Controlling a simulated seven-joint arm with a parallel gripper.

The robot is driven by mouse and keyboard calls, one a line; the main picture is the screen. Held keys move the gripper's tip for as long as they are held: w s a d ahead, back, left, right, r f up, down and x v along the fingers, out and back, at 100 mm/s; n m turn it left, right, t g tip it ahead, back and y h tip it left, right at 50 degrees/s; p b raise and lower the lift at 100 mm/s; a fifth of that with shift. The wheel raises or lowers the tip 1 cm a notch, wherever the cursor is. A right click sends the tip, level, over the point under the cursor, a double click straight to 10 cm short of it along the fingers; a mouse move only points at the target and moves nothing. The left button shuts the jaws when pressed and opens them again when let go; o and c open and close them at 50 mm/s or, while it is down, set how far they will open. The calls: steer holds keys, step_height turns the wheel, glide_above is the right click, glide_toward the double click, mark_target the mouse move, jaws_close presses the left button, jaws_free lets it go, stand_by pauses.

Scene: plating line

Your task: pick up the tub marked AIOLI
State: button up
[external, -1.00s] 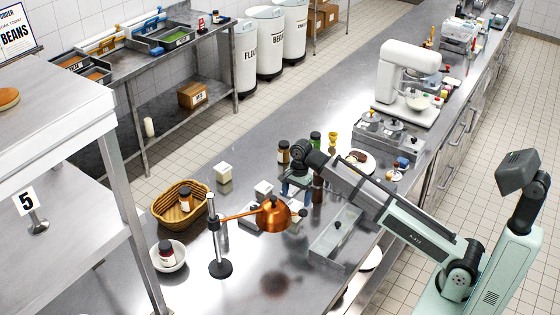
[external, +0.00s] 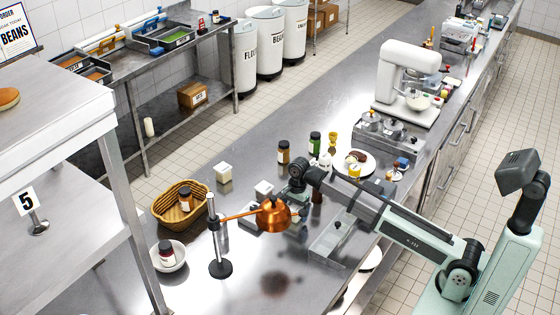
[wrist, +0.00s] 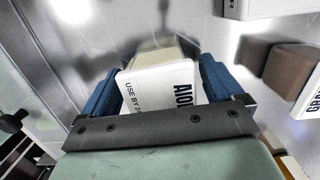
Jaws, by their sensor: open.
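The tub marked AIOLI (wrist: 160,88) shows in the wrist view, a pale tub with a white lid, black AIOLI lettering and a "USE BY" line. My gripper (wrist: 160,68) is open, with one blue finger on each side of the tub. Small gaps seem to show beside the tub; I cannot tell whether either finger touches it. In the external view my gripper (external: 298,222) is low over the steel counter, partly hidden behind the copper lamp. I cannot make out the AIOLI tub for certain there.
A brown tub (wrist: 289,70) with a white lid marked "GRA" stands to the right in the wrist view. The copper lamp (external: 272,214) hangs close to my gripper. White-lidded tubs (external: 223,172) (external: 264,188) and a basket (external: 160,207) stand left.

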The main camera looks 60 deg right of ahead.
steer(key=shift+c, duration=0.2)
steer(key=c, duration=1.1)
steer(key=shift+r, duration=0.15)
steer(key=shift+c, duration=0.2)
